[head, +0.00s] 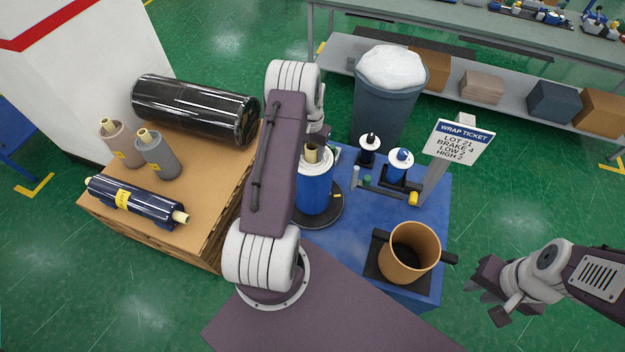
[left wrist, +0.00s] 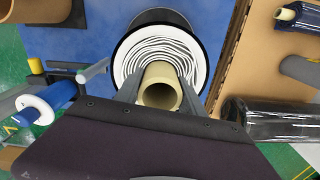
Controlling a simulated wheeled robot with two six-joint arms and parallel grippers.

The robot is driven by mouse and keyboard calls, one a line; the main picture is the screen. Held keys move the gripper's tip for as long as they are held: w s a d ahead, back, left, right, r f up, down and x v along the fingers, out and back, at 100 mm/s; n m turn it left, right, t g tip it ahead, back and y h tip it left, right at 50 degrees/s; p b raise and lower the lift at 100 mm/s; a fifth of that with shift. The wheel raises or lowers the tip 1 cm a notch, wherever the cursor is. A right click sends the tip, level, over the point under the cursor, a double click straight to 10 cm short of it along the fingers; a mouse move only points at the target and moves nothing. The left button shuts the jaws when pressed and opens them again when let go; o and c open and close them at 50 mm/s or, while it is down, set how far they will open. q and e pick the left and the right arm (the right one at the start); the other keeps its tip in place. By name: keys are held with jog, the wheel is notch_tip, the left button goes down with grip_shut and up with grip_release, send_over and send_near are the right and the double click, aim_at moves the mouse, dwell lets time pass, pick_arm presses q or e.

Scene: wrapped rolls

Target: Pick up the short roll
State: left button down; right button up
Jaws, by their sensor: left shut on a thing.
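A blue upright roll (head: 314,190) with a pale yellow core (head: 311,154) stands over a round black disc (head: 331,212) on the blue table. My left gripper (left wrist: 159,92) is shut on this core, one finger on each side, above the roll's white, ringed end (left wrist: 128,62). In the head view my left arm hides most of that gripper. I cannot tell whether the roll touches the disc. My right gripper (head: 488,294) is open and empty, right of the table.
A dark blue roll (head: 133,200) and a big black wrapped roll (head: 195,108) lie on the stand. The blue table (head: 341,246) holds an orange cup (head: 408,254), small spools (head: 398,168) and a ticket sign (head: 459,141). A grey bin (head: 381,105) stands behind.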

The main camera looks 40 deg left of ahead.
pick_arm(q)
jog(key=shift+w, duration=0.1)
jog(key=shift+w+a+r, duration=0.1)
jog(key=shift+r, duration=0.1)
notch_tip(320, 180, up, 10)
jog(key=b, duration=0.3)
jog(key=shift+s+f+b, duration=0.2)
jog(key=shift+f+b, duration=0.05)
jog(key=shift+b, duration=0.1)
